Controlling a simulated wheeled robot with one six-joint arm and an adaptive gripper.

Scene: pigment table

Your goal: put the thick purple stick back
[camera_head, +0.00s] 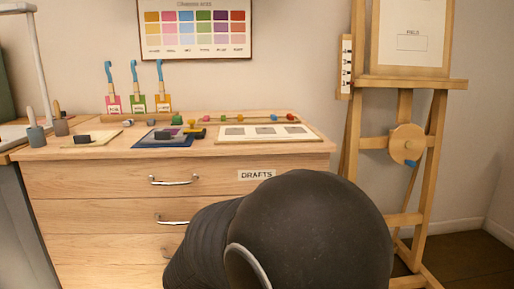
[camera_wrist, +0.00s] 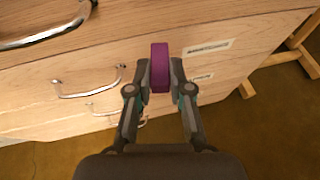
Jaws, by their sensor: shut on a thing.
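The thick purple stick (camera_wrist: 160,66) shows in the wrist view between the two fingers of my gripper (camera_wrist: 160,84). The fingers are shut on it from both sides. My gripper holds it in front of the drawer fronts of the wooden cabinet (camera_wrist: 230,70). In the head view my dark arm covers the lower middle, and the gripper and stick are hidden there.
The cabinet top (camera_head: 105,149) holds a blue mat (camera_head: 148,142) with small items, a pale board (camera_head: 231,138) with grey squares, and several colored tags with blue hooks behind. A wooden easel (camera_head: 349,180) stands at right. Metal handles (camera_head: 175,180) stick out from the drawers.

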